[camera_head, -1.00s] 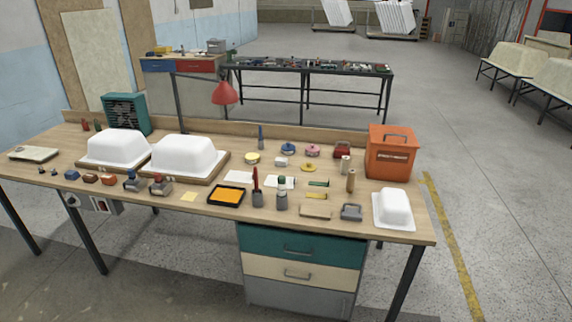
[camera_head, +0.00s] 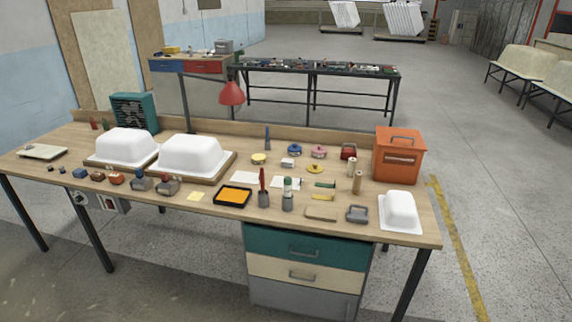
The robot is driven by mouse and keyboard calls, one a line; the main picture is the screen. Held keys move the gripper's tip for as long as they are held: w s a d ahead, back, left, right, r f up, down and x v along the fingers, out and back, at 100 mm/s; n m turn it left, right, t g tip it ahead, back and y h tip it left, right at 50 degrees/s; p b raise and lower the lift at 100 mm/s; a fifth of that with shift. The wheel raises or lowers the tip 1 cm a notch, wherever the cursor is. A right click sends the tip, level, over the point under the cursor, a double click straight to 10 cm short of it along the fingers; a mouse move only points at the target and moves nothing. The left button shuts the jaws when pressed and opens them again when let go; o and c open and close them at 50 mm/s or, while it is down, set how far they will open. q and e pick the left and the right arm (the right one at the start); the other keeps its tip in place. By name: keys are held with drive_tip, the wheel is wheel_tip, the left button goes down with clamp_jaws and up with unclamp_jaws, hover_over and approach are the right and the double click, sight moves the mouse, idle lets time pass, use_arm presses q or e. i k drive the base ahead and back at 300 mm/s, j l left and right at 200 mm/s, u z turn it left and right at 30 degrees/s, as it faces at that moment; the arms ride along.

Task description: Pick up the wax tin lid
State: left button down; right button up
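Neither of my grippers shows in the head view. I cannot tell for sure which item is the wax tin lid. Several small round items lie on the workbench (camera_head: 215,213): a yellow tin-like one (camera_head: 258,158) right of the white shells, a flatter yellow one (camera_head: 314,169) farther right, a blue one (camera_head: 294,149) and a pink one (camera_head: 318,151) behind it. All rest on the bench top, apart from each other.
Two white shells (camera_head: 192,153) on boards fill the left half; a smaller one (camera_head: 400,210) sits at the right end. An orange box (camera_head: 398,155) stands back right. Small tools and a black-yellow tray (camera_head: 232,196) line the front. Drawers (camera_head: 303,245) are below.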

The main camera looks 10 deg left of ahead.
sight(315, 168)
drive_tip(key=j+z, duration=0.1)
drive_tip(key=z, duration=0.25)
drive_tip(key=i+j+z, duration=0.1)
drive_tip(key=z, duration=0.3)
drive_tip(key=j+z, duration=0.15)
drive_tip(key=z, duration=0.2)
drive_tip(key=j+z, duration=0.3)
drive_tip(key=j, duration=0.2)
drive_tip(key=i+j+z, duration=0.1)
drive_tip(key=j+z, duration=0.2)
drive_tip(key=j, duration=0.25)
